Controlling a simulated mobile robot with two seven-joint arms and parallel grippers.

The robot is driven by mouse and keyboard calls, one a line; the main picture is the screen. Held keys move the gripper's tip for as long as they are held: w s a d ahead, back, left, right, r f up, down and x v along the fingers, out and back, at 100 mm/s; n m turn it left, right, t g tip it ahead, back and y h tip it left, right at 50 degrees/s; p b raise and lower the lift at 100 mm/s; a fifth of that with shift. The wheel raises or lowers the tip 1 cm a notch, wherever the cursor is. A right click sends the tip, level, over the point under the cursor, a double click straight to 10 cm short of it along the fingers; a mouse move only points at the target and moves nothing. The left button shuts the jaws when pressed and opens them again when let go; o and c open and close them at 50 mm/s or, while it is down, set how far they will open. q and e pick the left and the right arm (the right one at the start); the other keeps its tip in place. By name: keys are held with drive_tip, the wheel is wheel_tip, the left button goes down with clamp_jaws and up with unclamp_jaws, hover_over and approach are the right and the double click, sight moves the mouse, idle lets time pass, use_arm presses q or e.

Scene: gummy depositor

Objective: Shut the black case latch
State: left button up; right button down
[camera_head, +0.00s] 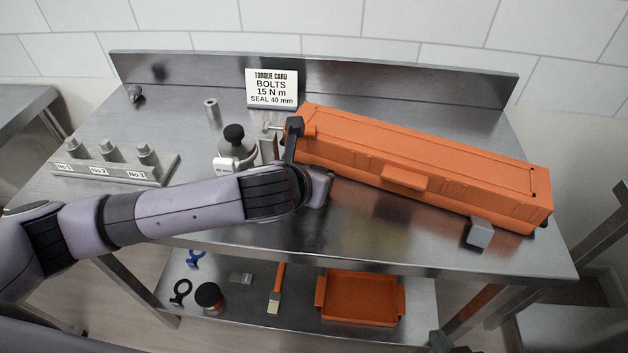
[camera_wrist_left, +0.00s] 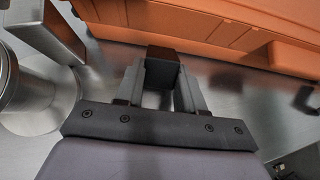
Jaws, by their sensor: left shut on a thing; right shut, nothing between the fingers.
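The long orange case (camera_head: 420,165) lies slantwise on the steel table with its lid down. A black latch piece (camera_head: 294,128) stands at its left end, beside a small orange lug. My left gripper (camera_wrist_left: 162,88) is shut on a black block, the latch (camera_wrist_left: 162,62), in front of the orange case wall in the left wrist view. In the head view my left wrist hides most of that gripper and the latch's lower part. My right gripper (camera_head: 440,342) shows only as a dark piece at the bottom edge, apart from the case, shut and empty.
A steel vessel with a black knob (camera_head: 234,134) stands close left of the latch. A labelled block with several pegs (camera_head: 115,170) is farther left. A torque card (camera_head: 272,88) stands behind. A grey block (camera_head: 479,232) is at the case's front right. An orange tray (camera_head: 360,298) is below.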

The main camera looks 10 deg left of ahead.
use_arm(q)
drive_tip(key=shift+w+d+r+g+y, duration=0.1)
drive_tip(key=shift+w+r+g+y, duration=0.25)
drive_tip(key=shift+g, duration=0.5)
drive_tip(key=shift+w+d+r+g+y, duration=0.1)
drive_tip(key=shift+w+r+g+y, duration=0.1)
drive_tip(key=shift+r+g, duration=0.45)
drive_tip(key=shift+f+g, duration=0.2)
drive_tip(key=shift+g, duration=0.1)
drive_tip(key=o, duration=1)
drive_tip(key=shift+o, duration=0.2)
drive_tip(key=shift+r, duration=0.1)
drive_tip(key=v, duration=0.7)
